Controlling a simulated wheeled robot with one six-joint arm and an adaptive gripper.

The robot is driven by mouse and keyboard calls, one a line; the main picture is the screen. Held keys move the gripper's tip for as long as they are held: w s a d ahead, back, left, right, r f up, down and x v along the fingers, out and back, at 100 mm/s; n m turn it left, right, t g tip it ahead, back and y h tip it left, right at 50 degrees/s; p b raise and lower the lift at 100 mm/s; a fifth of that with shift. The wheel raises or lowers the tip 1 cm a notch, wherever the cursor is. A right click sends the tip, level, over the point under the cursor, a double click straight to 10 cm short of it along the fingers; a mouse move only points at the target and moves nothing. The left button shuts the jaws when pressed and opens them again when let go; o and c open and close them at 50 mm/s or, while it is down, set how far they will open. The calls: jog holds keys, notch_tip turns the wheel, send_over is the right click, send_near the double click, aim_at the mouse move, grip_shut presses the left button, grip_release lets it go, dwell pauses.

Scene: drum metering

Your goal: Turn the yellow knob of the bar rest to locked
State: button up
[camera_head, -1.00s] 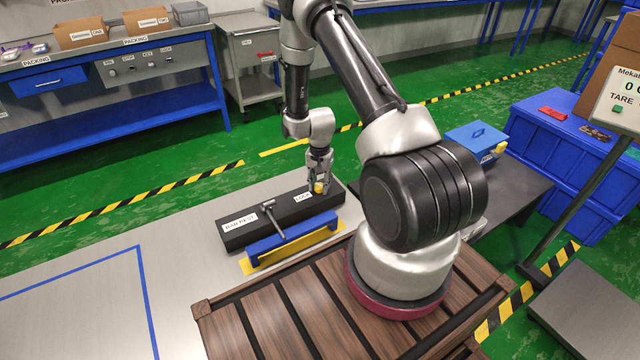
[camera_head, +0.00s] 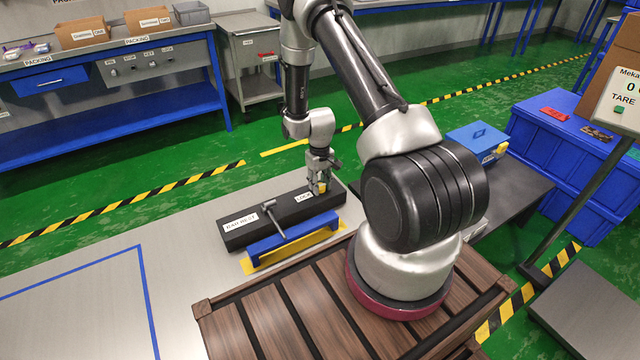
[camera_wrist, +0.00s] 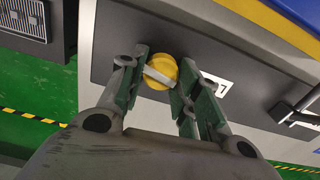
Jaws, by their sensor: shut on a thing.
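The yellow knob (camera_wrist: 160,70) sits on the dark top of the bar rest (camera_head: 238,236), near its right end beside the LOCK label (camera_head: 303,196). In the wrist view it is round with a pale raised grip bar across it. My gripper (camera_wrist: 160,82) is shut on the knob, with one green-padded finger on each side. In the head view my gripper (camera_head: 321,190) points down over the knob, which shows only as a small yellow patch. The label in the wrist view (camera_wrist: 214,84) is partly hidden by a finger.
A metal lever (camera_head: 272,218) stands up from the bar rest, left of my gripper. A blue bracket (camera_head: 292,236) on a yellow plate lies along its front. The grey table (camera_head: 190,262) is clear to the left. A blue toolbox (camera_head: 478,138) stands at the right.

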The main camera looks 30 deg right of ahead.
aim_at(320, 185)
jog(key=shift+n, duration=1.1)
jog(key=o, duration=1)
notch_tip(320, 185, up, 12)
